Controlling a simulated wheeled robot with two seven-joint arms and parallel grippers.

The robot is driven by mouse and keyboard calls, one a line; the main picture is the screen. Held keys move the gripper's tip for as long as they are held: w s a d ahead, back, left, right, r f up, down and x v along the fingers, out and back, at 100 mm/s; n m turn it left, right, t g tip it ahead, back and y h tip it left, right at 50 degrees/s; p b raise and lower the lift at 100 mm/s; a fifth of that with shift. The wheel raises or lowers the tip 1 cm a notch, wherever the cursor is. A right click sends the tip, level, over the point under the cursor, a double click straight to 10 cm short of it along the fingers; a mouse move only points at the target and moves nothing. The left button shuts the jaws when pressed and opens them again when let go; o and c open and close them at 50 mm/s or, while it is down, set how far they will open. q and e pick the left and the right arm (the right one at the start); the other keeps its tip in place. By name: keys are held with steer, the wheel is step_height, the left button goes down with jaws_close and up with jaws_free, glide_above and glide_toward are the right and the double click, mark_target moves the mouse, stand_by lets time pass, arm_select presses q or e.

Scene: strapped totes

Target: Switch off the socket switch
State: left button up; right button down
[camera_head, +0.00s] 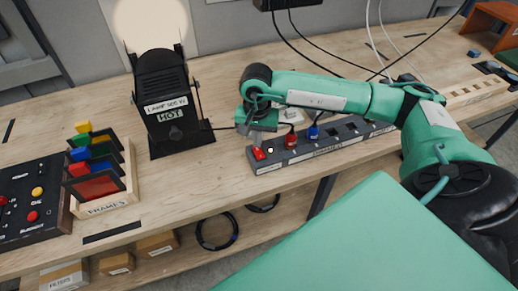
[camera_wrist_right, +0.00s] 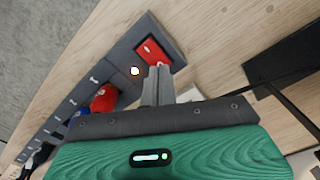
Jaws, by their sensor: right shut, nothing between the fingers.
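The socket strip (camera_head: 330,142) is a long dark grey bar on the bench, and it also shows in the wrist view (camera_wrist_right: 84,77). Its red switch (camera_head: 258,154) sits at the left end and is plainly seen in the wrist view (camera_wrist_right: 151,51). A small indicator (camera_wrist_right: 135,71) beside the switch glows. My right gripper (camera_head: 256,142) is shut and empty, pointing down over the switch end. In the wrist view its fingertips (camera_wrist_right: 156,72) appear just beside the red switch; I cannot tell whether they touch it. My left gripper is out of view.
A red plug (camera_head: 291,140) and a blue plug (camera_head: 313,132) stand in the strip close to my gripper. A black lamp (camera_head: 166,88) marked HOT stands behind left and glows. A frame rack (camera_head: 108,203) and a button panel (camera_head: 30,205) are farther left.

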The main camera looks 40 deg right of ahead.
steer(key=shift+f+b, duration=0.9)
steer(key=shift+f, duration=0.05)
stand_by(0.7)
steer(key=shift+r, duration=0.1)
steer(key=shift+r+p, duration=1.2)
steer(key=shift+r, duration=2.25)
